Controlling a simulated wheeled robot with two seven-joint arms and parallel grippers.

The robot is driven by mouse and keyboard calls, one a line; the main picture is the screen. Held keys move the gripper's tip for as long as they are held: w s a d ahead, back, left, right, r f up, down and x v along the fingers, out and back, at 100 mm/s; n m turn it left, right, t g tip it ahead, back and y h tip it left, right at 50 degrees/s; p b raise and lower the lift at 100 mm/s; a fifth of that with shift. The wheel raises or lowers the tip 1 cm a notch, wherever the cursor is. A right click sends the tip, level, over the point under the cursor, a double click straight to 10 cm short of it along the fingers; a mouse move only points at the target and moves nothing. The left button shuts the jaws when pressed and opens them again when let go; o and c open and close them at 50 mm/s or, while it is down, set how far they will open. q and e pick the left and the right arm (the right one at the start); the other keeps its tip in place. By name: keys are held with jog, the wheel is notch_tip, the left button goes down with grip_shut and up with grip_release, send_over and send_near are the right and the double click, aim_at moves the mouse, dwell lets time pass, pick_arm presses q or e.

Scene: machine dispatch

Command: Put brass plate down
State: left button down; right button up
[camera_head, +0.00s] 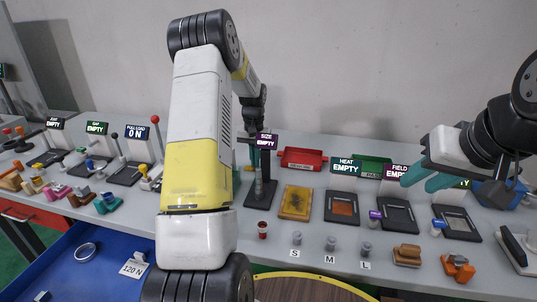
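A yellow-brown rectangular plate (295,203), which looks like the brass plate, lies flat on the grey bench (275,250), right of the dark stand with the SIZE EMPTY sign (266,142). My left arm rises through the middle of the view and bends down behind itself. My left gripper (246,172) shows only as teal bits beside that stand, left of the plate; its fingertips are mostly hidden. My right gripper (425,180) is above the bench at the right, its teal fingers apart with nothing seen between them.
A red tray (303,159) and a green tray (373,167) stand at the back. Dark fixtures marked HEAT (342,208) and FIELD (398,214) are right of the plate. Small S, M and L weights (330,244) stand in front. A blue drawer (110,250) is open at lower left.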

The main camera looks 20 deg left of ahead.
pick_arm(q)
jog(key=c, duration=1.7)
grip_release()
notch_tip(320, 180, up, 11)
jog(key=shift+r, duration=0.2)
jog(key=shift+o, duration=0.6)
jog(key=shift+r, duration=0.1)
jog(key=shift+s+f, duration=0.2)
jog(key=shift+f, duration=1.75)
jog(key=shift+s+f, duration=0.2)
jog(key=shift+f, duration=1.8)
jog(key=shift+s+f, duration=0.2)
jog(key=shift+f, duration=1.75)
